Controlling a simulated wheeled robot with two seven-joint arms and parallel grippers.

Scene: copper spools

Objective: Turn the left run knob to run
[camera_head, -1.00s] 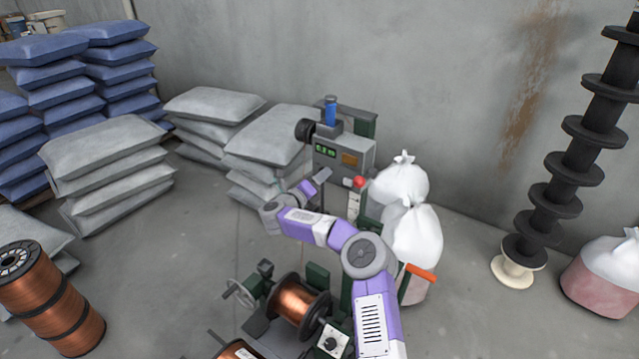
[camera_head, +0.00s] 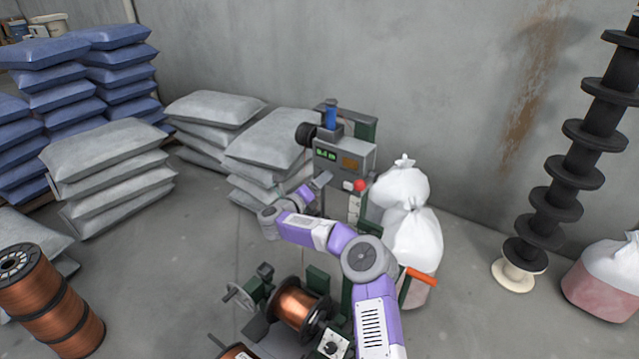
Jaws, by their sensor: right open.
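The winding machine has a grey head unit (camera_head: 345,158) with a small green display, a red button (camera_head: 360,185) and a blue top part. Lower down, a dark round knob (camera_head: 332,348) sits on a white plate at the bottom of the view. I cannot tell its setting or whether it is the left run knob. My right gripper (camera_head: 322,180) is in front of the head unit, left of the red button, small and partly lost against it. Nothing shows in its jaws. My left gripper is not in view.
A copper spool (camera_head: 299,305) with a handwheel (camera_head: 238,296) stands below my right arm. White sacks (camera_head: 413,235) and an orange bar (camera_head: 421,275) lie right of it. Grey sacks (camera_head: 110,160) are stacked left. A leaning column of black discs (camera_head: 583,130) stands at right.

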